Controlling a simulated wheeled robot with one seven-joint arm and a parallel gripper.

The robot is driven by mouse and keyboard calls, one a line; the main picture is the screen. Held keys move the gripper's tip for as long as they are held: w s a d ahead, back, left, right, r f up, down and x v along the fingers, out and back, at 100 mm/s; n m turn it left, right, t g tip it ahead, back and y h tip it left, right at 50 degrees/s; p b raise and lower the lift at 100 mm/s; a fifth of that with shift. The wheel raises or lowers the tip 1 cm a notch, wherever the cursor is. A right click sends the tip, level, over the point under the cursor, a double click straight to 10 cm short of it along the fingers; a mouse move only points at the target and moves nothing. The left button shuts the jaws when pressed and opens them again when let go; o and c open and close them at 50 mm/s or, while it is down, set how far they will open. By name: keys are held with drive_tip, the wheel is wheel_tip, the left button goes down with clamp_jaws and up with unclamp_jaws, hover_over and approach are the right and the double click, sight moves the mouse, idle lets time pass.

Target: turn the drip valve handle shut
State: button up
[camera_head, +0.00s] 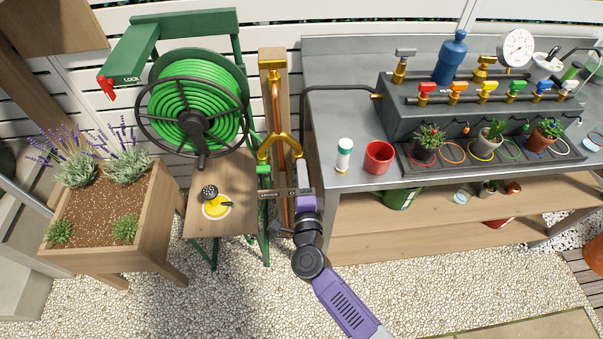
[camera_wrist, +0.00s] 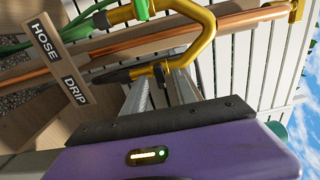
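The drip valve's black handle (camera_wrist: 125,73) sticks out sideways from a brass fitting in the wrist view. It lies by the fingertips of my gripper (camera_wrist: 163,85). The two grey fingers stand apart with a gap between them, and the brass pipe covers part of their tips. I cannot tell whether either finger touches the handle. In the head view the brass Y fitting (camera_head: 269,147) is on a copper pipe, and my gripper (camera_head: 304,188) is under its right branch. The sign (camera_wrist: 60,62) reads HOSE and DRIP. The drip handle is hidden in the head view.
A green hose reel (camera_head: 196,118) and a small wooden table (camera_head: 235,217) stand left of the pipe. The grey bench (camera_head: 345,109) holds a red cup (camera_head: 379,157) and a white bottle (camera_head: 344,155) close to my gripper. Gravel floor in front is open.

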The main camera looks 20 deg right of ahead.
drive_tip(key=shift+s, duration=0.1)
drive_tip(key=v, duration=0.7)
drive_tip(key=shift+s, duration=0.3)
drive_tip(key=shift+a, duration=0.1)
